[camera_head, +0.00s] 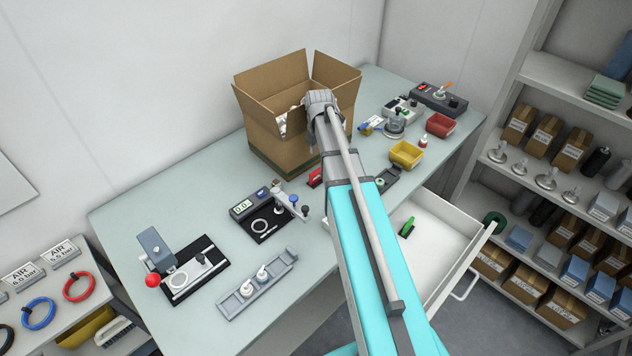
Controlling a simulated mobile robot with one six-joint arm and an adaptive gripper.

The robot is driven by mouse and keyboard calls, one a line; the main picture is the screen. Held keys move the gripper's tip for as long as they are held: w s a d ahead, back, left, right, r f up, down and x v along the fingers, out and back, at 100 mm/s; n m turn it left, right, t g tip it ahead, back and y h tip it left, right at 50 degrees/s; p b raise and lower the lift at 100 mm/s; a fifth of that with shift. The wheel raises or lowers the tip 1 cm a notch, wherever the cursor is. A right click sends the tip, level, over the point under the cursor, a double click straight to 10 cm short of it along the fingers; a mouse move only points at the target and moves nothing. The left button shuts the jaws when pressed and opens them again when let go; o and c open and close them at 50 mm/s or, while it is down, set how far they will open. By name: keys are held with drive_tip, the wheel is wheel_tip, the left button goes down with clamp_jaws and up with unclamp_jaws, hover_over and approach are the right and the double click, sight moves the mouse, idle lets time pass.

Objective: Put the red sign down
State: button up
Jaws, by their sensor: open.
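A small red piece (315,177), which looks like the red sign, rests on the grey-green table (215,190) in front of the cardboard box, just left of my arm. It is small in the picture and my arm may cover part of its right side. I cannot read any marking on it. My arm reaches up from the bottom and ends in front of the box. My gripper itself is hidden behind the arm, so I cannot see its fingers or what is between them.
An open cardboard box (270,155) stands behind. Test fixtures (265,222) and a grey tray (257,283) are at the left. A yellow bin (406,154) and red bin (440,125) are at the right. An open drawer (440,265) holds a green piece (407,228).

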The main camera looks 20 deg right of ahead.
sight(317, 170)
drive_tip(key=shift+f+b, duration=2.05)
drive_tip(key=shift+f, duration=0.25)
drive_tip(key=f+b, duration=0.1)
drive_tip(key=a+f+b, duration=0.1)
drive_tip(key=f+b, duration=0.1)
drive_tip(key=shift+s+f, duration=0.1)
drive_tip(key=shift+f, duration=0.1)
drive_tip(key=shift+d+f+b, duration=0.1)
drive_tip(key=shift+f+b, duration=0.8)
drive_tip(key=shift+b, duration=0.2)
clamp_jaws()
